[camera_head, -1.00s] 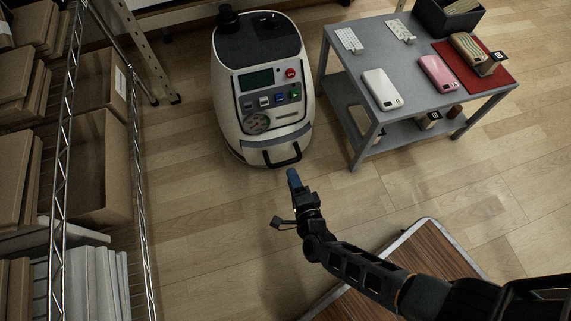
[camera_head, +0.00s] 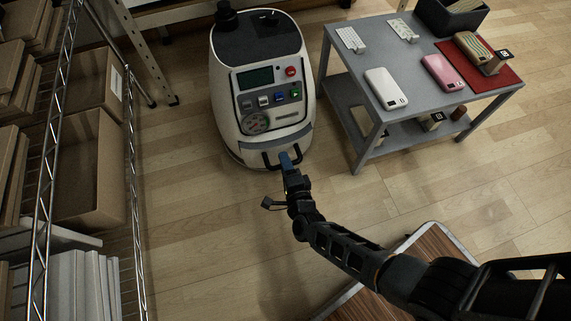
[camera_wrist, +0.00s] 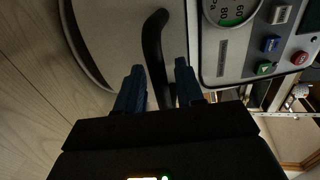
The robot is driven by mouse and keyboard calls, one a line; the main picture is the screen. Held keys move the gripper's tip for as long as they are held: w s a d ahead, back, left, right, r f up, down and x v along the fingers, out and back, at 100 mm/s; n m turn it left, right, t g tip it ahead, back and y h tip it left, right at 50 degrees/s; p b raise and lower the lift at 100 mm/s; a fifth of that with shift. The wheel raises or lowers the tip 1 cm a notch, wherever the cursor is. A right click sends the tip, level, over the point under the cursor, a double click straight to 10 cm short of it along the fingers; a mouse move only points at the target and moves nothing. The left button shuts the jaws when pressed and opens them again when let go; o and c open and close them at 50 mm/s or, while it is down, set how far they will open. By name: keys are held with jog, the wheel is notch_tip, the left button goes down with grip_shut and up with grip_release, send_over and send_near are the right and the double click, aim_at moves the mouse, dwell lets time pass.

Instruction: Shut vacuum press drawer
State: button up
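The vacuum press (camera_head: 225,105) is a white rounded machine with a dark screen, buttons and a gauge (camera_head: 256,124) on its front. Its drawer has a grey front band (camera_head: 276,141) low down, with a black bar handle (camera_head: 267,160) below. How far the drawer stands out is hard to tell. My gripper (camera_head: 285,158) is at the handle, its blue fingers covering the middle of the bar. In the wrist view, my gripper (camera_wrist: 160,84) is open, with the black handle (camera_wrist: 153,42) passing between its two fingers. A gap shows left of the bar; contact on the right is unclear.
A grey table (camera_head: 412,93) right of the press bears a white phone-like item (camera_head: 386,89), a pink one (camera_head: 443,73) and a red mat (camera_head: 503,74). A metal rack with cardboard boxes (camera_head: 92,170) stands left. A wooden-topped surface (camera_head: 425,245) lies in front. Floor between is clear.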

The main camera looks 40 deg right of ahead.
grip_shut()
dwell(0.4)
jog(key=shift+r+x, duration=0.15)
jog(key=shift+x, duration=0.5)
jog(key=shift+r+x, duration=0.15)
jog(key=shift+x, duration=0.55)
jog(key=shift+w, duration=0.1)
grip_release()
